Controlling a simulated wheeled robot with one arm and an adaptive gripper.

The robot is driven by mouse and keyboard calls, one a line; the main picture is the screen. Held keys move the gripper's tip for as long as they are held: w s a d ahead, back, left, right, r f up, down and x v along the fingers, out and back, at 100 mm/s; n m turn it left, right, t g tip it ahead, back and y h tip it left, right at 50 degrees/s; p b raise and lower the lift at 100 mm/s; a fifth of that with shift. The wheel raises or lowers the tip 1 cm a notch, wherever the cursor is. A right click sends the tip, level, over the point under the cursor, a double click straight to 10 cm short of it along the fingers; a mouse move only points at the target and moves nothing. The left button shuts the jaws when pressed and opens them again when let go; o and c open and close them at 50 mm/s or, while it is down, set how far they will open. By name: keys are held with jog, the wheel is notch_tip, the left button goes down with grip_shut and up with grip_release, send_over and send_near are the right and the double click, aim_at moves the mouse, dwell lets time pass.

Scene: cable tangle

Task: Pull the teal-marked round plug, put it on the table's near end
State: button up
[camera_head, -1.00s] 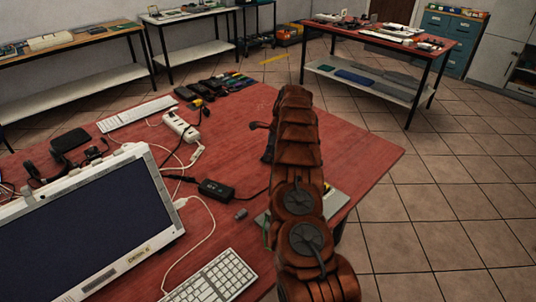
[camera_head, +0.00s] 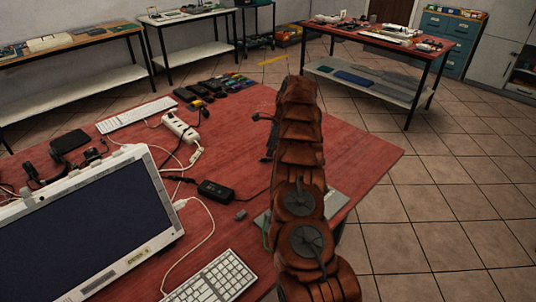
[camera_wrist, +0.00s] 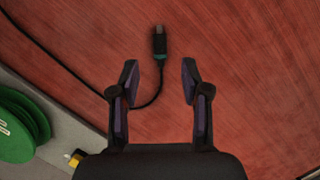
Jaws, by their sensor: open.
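In the wrist view, a dark plug (camera_wrist: 159,42) with a teal band lies over the red table (camera_wrist: 245,75), just beyond my fingertips. Its blurred end points away from me. Its black cable (camera_wrist: 152,98) passes between my fingers, then curves off to the upper left. My gripper (camera_wrist: 160,76) is open and empty, with one finger on each side of the cable. In the head view my own arm hides most of the gripper and the plug.
A green spool (camera_wrist: 18,125) and a small yellow connector (camera_wrist: 75,158) lie at the lower left of the wrist view. In the head view, a monitor (camera_head: 95,225), a keyboard (camera_head: 215,278), a white power strip (camera_head: 180,127) and a black adapter (camera_head: 215,191) occupy the left. The table's right part is bare.

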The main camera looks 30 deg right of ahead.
jog(key=v, duration=0.7)
jog(key=shift+r, duration=0.25)
jog(key=shift+d, duration=0.1)
